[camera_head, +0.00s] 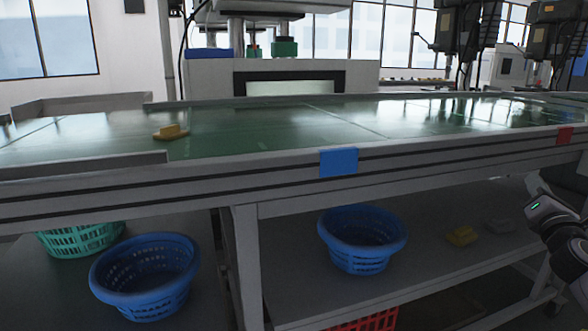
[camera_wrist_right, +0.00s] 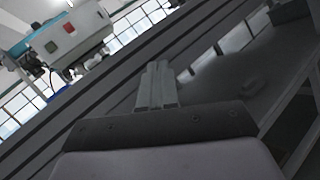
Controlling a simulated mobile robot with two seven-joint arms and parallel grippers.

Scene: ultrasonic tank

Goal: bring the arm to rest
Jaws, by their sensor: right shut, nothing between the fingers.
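My right arm comes in at the right edge of the head view, with its right gripper (camera_head: 537,184) in front of the bench's right part. In the right wrist view the two fingers of the right gripper (camera_wrist_right: 157,88) lie side by side, shut, with nothing between them. The bench's grey side rail runs tilted behind them in that view. My left gripper is in neither view.
A long bench with a green belt (camera_head: 250,128) crosses the head view, with a yellow piece (camera_head: 172,131) at its left. A red crate (camera_head: 372,322) shows lower down.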

